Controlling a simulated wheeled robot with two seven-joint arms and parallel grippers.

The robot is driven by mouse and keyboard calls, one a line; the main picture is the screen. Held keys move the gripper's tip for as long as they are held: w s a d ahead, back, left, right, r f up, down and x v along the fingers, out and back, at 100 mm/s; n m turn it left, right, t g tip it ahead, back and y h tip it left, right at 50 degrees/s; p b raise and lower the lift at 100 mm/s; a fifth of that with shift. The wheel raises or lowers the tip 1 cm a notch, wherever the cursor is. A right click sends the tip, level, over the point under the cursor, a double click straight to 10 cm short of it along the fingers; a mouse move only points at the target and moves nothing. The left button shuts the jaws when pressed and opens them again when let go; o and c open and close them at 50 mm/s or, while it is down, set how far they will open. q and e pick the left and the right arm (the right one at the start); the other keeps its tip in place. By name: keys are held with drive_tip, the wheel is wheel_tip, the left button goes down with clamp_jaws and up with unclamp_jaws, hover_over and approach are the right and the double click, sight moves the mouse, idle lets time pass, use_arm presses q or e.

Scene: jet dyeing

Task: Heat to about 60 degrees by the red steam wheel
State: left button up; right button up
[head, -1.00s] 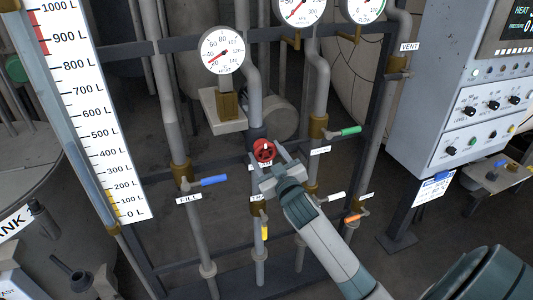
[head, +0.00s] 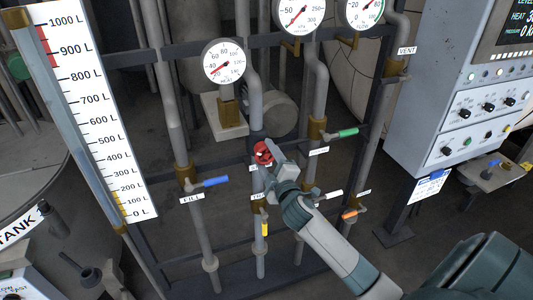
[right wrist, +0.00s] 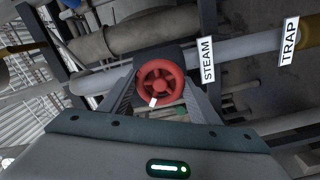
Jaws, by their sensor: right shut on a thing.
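The red steam wheel (head: 262,154) sits on a vertical grey pipe below the heat gauge, partly covered by my gripper in the head view. In the right wrist view the red wheel (right wrist: 160,82) lies between my two fingers, beside the STEAM label (right wrist: 208,60). My right gripper (head: 270,157) is shut on the wheel. The heat gauge (head: 225,61) is a round white dial with a red needle pointing to the low, lower-left part of its scale. My left gripper is not in view.
A blue FILL valve handle (head: 215,181) is left of the wheel, a green handle (head: 348,133) right, and yellow (head: 265,228), white and orange handles (head: 349,214) below. A control cabinet (head: 425,110) stands at right. A litre scale (head: 95,110) stands at left.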

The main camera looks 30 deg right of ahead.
drive_tip(key=n+p, duration=0.2)
drive_tip(key=n, duration=0.3)
drive_tip(key=shift+r+n, duration=0.1)
drive_tip(key=shift+n, duration=0.2)
drive_tip(key=shift+n+p, duration=0.95)
drive_tip(key=shift+n, duration=1.25)
drive_tip(key=shift+f, duration=0.2)
drive_tip(key=o, duration=1)
drive_tip(key=shift+o, duration=0.2)
drive_tip(key=shift+s, duration=0.1)
drive_tip(key=b+v, duration=0.5)
drive_tip(key=v, duration=1.2)
